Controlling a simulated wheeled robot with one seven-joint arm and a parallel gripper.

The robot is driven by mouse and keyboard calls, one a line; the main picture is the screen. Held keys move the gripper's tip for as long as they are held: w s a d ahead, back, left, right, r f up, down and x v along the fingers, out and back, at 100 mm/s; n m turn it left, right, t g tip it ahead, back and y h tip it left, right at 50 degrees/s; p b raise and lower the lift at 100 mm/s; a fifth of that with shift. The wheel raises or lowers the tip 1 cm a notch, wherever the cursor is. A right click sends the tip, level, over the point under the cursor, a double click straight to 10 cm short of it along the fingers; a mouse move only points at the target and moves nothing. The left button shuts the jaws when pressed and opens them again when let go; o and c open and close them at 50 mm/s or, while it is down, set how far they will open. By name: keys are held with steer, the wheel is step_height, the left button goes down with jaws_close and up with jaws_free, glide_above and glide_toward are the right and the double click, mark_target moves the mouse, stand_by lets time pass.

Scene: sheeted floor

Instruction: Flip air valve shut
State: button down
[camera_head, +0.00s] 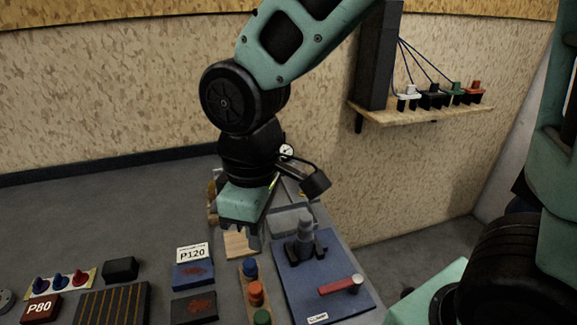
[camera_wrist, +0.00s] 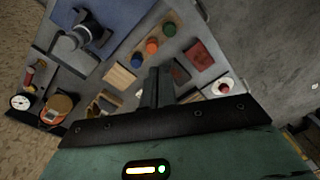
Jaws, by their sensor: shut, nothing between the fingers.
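My gripper (camera_head: 254,240) hangs pointing down over the bench, near a pale wooden block. In the wrist view its fingers (camera_wrist: 155,90) are together with nothing between them. A round white dial gauge (camera_head: 286,150) shows behind my wrist; it is also at the left edge of the wrist view (camera_wrist: 20,102). Beside it is a small red and yellowish fitting (camera_wrist: 34,74), possibly the air valve; its lever position is too small to tell. My gripper is apart from it. In the head view my wrist hides most of that area.
A blue mat (camera_head: 335,255) holds a grey tool and a red-handled piece (camera_head: 340,285). Coloured knobs (camera_head: 255,293), a P120 block (camera_head: 192,268) and a slatted block (camera_head: 112,303) stand nearby. A wall shelf (camera_head: 420,112) is at right.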

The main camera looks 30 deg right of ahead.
steer(key=w+d+f+n+h+p, duration=0.1)
steer(key=w+d+n, duration=0.15)
steer(key=w, duration=0.75)
steer(key=w+d+n, duration=0.1)
steer(key=w+d, duration=0.3)
steer(key=w, duration=0.6)
steer(key=w+d+f+n+h+p, duration=0.1)
steer(key=w+d+f, duration=0.4)
steer(key=w+d, duration=0.8)
steer(key=shift+w+d+n+h, duration=0.3)
steer(key=shift+d+n+h, duration=0.3)
steer(key=shift+d+n, duration=0.25)
steer(key=shift+f, duration=0.15)
steer(key=p+x, duration=0.3)
steer(key=x, duration=0.6)
steer(key=shift+s+f, duration=0.15)
steer(key=shift+f, duration=0.25)
